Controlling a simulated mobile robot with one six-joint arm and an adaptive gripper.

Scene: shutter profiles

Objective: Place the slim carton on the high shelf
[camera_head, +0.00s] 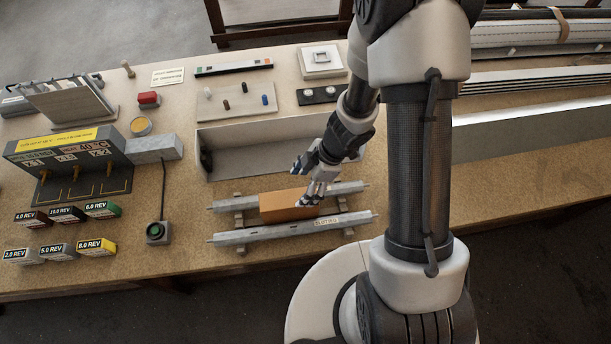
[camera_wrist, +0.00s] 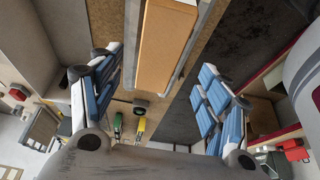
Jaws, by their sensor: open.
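An orange-brown carton (camera_head: 285,206) lies across two grey slotted rails on the bench in the head view. It also shows in the wrist view (camera_wrist: 165,45), at the top middle. My gripper (camera_head: 312,182) is over the carton's right end. In the wrist view its two blue-padded fingers (camera_wrist: 155,92) are spread wide, with nothing between them. The carton lies beyond the fingers, and I cannot tell whether a finger touches it in the head view. I cannot make out a high shelf for certain in either view.
A grey open-fronted tray (camera_head: 222,172) stands behind the rails (camera_head: 270,234). Several small labelled boxes (camera_head: 95,245) and a button box (camera_head: 158,231) lie to the left. Long metal profiles (camera_head: 540,122) fill the right side. The front right bench surface (camera_head: 500,190) is clear.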

